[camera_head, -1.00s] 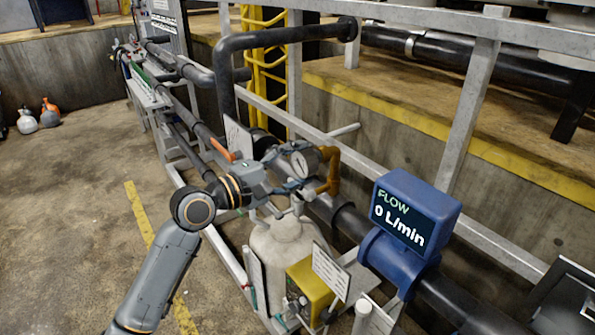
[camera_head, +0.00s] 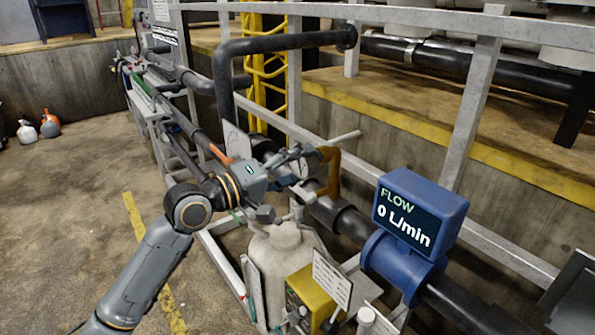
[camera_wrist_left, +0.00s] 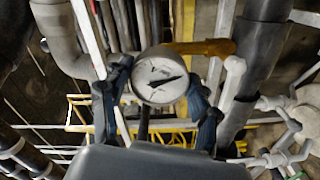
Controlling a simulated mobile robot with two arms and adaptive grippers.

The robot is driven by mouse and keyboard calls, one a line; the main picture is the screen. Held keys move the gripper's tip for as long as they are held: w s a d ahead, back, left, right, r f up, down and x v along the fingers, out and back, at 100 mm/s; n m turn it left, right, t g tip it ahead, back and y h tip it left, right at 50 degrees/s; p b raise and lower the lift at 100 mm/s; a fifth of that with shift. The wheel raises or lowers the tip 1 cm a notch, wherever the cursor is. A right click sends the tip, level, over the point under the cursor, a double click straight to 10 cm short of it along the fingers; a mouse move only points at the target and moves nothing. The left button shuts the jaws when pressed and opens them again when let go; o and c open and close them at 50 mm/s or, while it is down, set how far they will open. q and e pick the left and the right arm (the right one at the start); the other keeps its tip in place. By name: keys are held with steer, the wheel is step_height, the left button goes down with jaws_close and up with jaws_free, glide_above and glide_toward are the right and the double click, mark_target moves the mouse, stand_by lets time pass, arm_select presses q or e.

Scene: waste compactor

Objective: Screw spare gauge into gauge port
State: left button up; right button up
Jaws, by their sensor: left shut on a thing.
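My left gripper (camera_head: 305,178) comes in from the left in the head view, above the pale gas cylinder. It is shut on a round gauge (camera_wrist_left: 160,76) with a white dial and dark needle, held between the two blue-grey fingers in the left wrist view. In the head view the fingers mostly cover the gauge. A yellow-orange bent pipe (camera_head: 332,170) stands just behind the gauge; in the left wrist view it (camera_wrist_left: 205,47) runs right from behind the dial. I cannot tell whether the gauge touches it. The gauge port cannot be made out clearly. My right gripper is not in view.
A blue flow meter (camera_head: 420,222) reading 0 L/min sits on the black pipe to the right. The pale cylinder (camera_head: 282,262) and a yellow box (camera_head: 312,300) stand below the gripper. Grey rails (camera_head: 465,110) run behind. Open floor lies left.

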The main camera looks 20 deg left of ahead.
arm_select(q)
steer(key=m+b, duration=0.1)
steer(key=m, duration=0.2)
steer(key=shift+f+b, duration=0.15)
steer(key=shift+b, duration=0.25)
steer(key=shift+m+b, duration=0.35)
steer(key=shift+m, duration=0.75)
steer(key=o, duration=1.3)
steer(key=shift+c, duration=0.2)
steer(key=shift+c, duration=0.4)
